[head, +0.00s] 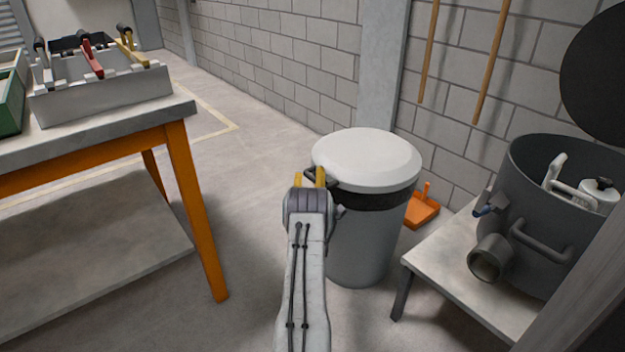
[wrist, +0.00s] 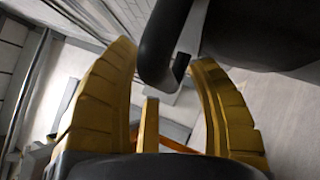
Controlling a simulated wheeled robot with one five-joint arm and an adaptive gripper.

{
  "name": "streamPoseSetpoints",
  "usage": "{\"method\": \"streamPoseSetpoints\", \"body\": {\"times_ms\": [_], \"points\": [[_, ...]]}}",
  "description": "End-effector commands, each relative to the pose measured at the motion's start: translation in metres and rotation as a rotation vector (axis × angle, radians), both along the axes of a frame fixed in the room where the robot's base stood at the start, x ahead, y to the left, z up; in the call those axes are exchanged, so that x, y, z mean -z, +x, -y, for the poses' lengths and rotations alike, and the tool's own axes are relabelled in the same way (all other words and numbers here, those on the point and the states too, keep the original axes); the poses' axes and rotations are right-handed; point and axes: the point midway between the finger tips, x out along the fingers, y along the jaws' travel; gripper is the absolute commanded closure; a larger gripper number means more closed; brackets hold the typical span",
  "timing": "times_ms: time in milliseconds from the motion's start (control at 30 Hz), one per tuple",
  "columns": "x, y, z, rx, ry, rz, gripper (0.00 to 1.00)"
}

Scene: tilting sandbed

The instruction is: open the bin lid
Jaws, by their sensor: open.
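The bin (head: 362,240) is a round grey can on the floor, with a pale grey lid (head: 368,158) lying shut on top. A dark bar handle (head: 313,174) sticks out from the lid's left side. My gripper (head: 309,180) is at this handle, with its yellow fingers apart. In the wrist view, the dark handle (wrist: 160,45) shows between the two open fingertips (wrist: 165,56), closer to the right one. The fingers are not closed on it; whether one touches it I cannot tell. My arm hides part of the bin's left side.
A workbench (head: 100,120) with orange legs and a grey tool caddy (head: 110,96) stands left. A low table (head: 450,275) with a dark pot (head: 560,225) stands right. An orange dustpan (head: 422,212) lies behind the bin by the block wall. Floor left of the bin is clear.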

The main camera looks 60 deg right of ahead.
Motion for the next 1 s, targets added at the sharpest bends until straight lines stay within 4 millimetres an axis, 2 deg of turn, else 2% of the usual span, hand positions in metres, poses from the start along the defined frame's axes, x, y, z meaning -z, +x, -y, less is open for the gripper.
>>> {"method": "streamPoseSetpoints", "body": {"times_ms": [200, 800, 1000], "points": [[0.0000, 0.0000, 0.0000, 0.000, 0.000, 0.000, 0.47], [0.0001, 0.0000, -0.0002, 0.000, 0.000, 0.000, 1.00], [-0.0003, 0.0002, -0.0002, 0.000, -0.001, 0.000, 1.00]]}}
